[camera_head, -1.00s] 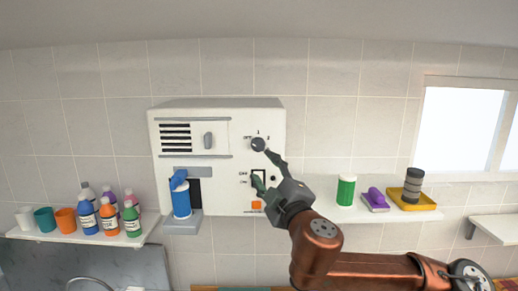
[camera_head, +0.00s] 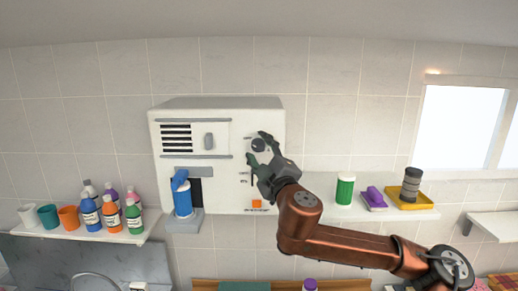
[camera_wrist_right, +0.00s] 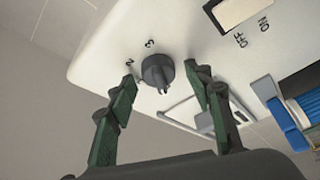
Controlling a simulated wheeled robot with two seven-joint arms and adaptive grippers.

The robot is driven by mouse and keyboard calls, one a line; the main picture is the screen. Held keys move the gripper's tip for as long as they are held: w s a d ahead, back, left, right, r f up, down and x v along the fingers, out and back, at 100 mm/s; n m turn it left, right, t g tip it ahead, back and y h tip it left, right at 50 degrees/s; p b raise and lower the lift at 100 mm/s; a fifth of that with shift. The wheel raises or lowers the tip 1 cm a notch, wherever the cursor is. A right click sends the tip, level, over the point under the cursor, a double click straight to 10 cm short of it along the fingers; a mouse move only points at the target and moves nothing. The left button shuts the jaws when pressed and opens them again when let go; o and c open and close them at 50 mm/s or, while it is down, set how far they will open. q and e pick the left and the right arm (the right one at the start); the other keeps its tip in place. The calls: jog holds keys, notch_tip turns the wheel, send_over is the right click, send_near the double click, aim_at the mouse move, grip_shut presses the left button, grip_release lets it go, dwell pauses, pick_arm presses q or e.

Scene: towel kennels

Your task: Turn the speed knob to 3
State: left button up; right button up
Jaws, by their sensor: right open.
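The dark round speed knob (camera_head: 258,145) is on the upper right of the white wall machine's front (camera_head: 228,180). In the right wrist view the knob (camera_wrist_right: 157,72) has a ridged grip, with the printed numbers 2 and 3 beside it. I cannot tell which mark it points to. My right gripper (camera_head: 258,147) is open in front of the knob. In the right wrist view its two green-padded fingers (camera_wrist_right: 162,92) stand apart on either side of the knob, and I see no contact. My left gripper is not in view.
An OFF/ON switch (camera_wrist_right: 237,12) is near the knob. A blue bottle (camera_head: 182,198) stands in the machine's bay. A left shelf (camera_head: 95,232) holds bottles and cups. A right shelf holds a green canister (camera_head: 345,188) and a yellow tray (camera_head: 408,203).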

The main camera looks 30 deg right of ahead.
jog(key=shift+c, duration=0.4)
jog(key=c, duration=1.1)
